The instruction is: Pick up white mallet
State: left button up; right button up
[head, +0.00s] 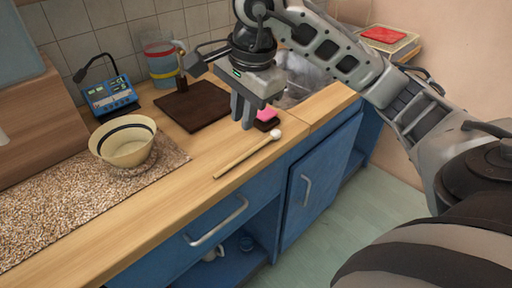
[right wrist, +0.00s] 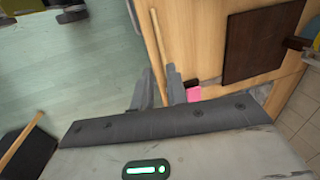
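The white mallet lies on the wooden counter near its front edge, with a round white head (head: 276,134) and a thin wooden stick (head: 236,162) running toward the lower left. My right gripper (head: 243,118) points down above the counter, behind the mallet in the head view, and is empty. In the right wrist view its two fingers (right wrist: 156,92) stand apart, with the mallet's stick (right wrist: 157,45) showing between them. The stick appears below the fingers, not gripped. The mallet's head is hidden in the right wrist view. My left gripper is not in view.
A pink sponge-like item (head: 266,114) lies close beside the right gripper. A dark board (head: 195,104), a cream bowl (head: 124,152) on a speckled mat (head: 60,215), a blue device (head: 110,97) and a sink (head: 300,85) are around. Bare counter lies left of the mallet.

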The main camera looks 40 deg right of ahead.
send_over(238, 159)
jog(key=s, duration=0.2)
jog(key=f, duration=0.6)
jog(key=shift+w+a+f, duration=0.15)
jog(key=shift+a, duration=0.05)
jog(key=shift+w+d+f, duration=0.1)
jog(key=shift+w+f, duration=0.1)
jog(key=shift+f, duration=0.75)
jog(key=shift+w+d+f, duration=0.1)
jog(key=shift+w+f, duration=0.15)
jog(key=shift+f, duration=0.65)
jog(key=shift+w+f, duration=0.2)
jog(key=shift+f, duration=0.75)
grip_shut()
jog(key=shift+r, duration=0.1)
